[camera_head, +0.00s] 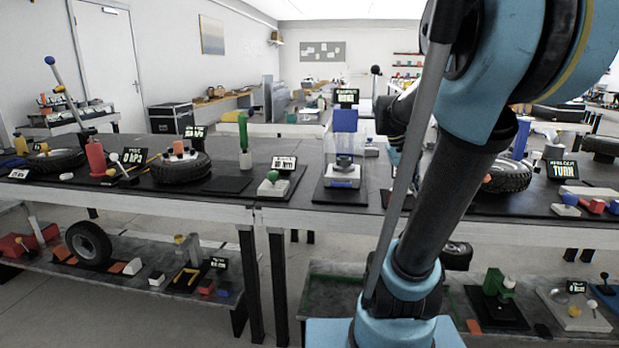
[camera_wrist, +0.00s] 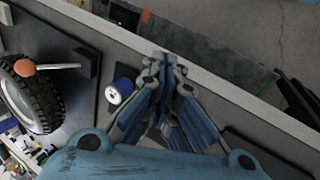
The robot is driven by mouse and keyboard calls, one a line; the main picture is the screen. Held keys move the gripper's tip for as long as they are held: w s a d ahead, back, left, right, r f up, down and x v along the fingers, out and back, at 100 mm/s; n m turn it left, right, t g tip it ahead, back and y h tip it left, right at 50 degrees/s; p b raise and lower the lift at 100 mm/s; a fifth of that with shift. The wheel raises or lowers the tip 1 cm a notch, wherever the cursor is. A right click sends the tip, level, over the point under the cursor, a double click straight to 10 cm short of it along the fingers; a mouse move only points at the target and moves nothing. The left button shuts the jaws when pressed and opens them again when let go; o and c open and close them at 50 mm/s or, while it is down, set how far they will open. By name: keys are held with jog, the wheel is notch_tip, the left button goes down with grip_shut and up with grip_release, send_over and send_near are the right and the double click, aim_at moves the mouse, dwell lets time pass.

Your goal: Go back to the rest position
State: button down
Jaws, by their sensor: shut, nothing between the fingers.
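My gripper (camera_wrist: 162,62) shows in the wrist view with its fingertips drawn together and nothing between them. It is over the edge of a dark table top (camera_wrist: 240,100). In the head view my blue and dark arm fills the right middle and hides part of the table. My gripper's fingertips cannot be made out there.
In the wrist view a blue cylinder with a white end (camera_wrist: 119,91) is just left of my fingers, and a tire (camera_wrist: 35,95) lies farther left. In the head view the long table (camera_head: 225,213) carries a red cylinder (camera_head: 96,158), a blue block (camera_head: 345,120) and tires. A lower shelf (camera_head: 130,277) holds more parts.

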jog(key=s+a+f+t+y, duration=0.2)
jog(key=s+a+f+y, duration=0.2)
jog(key=s+a+f, duration=0.8)
notch_tip(320, 180, down, 2)
jog(key=shift+s+a+f+n+y, duration=0.2)
jog(key=shift+s+n+y, duration=0.2)
jog(key=shift+s, duration=0.15)
